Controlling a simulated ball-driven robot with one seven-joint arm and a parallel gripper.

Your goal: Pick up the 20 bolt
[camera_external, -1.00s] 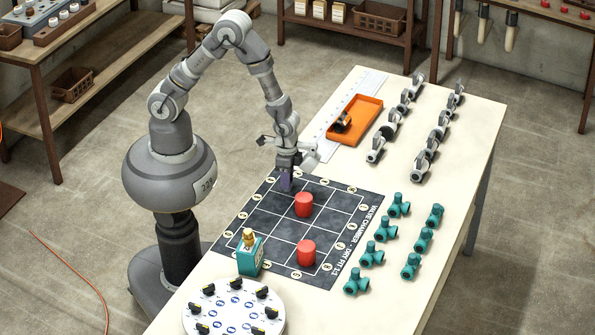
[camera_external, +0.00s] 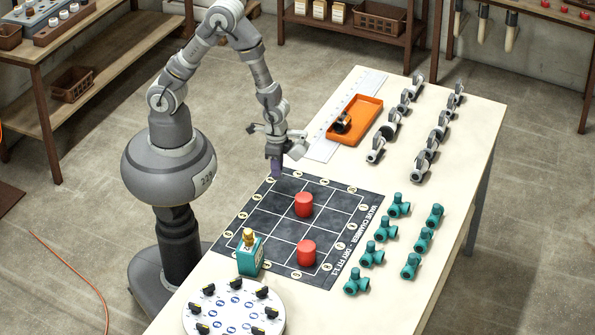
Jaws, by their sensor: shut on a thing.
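My gripper (camera_external: 276,171) points down just above the far-left corner of the dark mat. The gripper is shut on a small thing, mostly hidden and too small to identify. The dark gridded mat (camera_external: 262,215) lies on the table, with small pale numbered round marks or bolt heads along its edges. Their numbers are too small to read, so I cannot pick out the 20 bolt.
Two red cylinders (camera_external: 304,205) (camera_external: 306,253) stand on the mat. A teal bottle-like block (camera_external: 250,260) and a white round dial plate (camera_external: 234,312) are at the front. Teal fittings (camera_external: 386,228) and grey valves (camera_external: 376,150) stand at right. An orange tray (camera_external: 367,109) lies behind.

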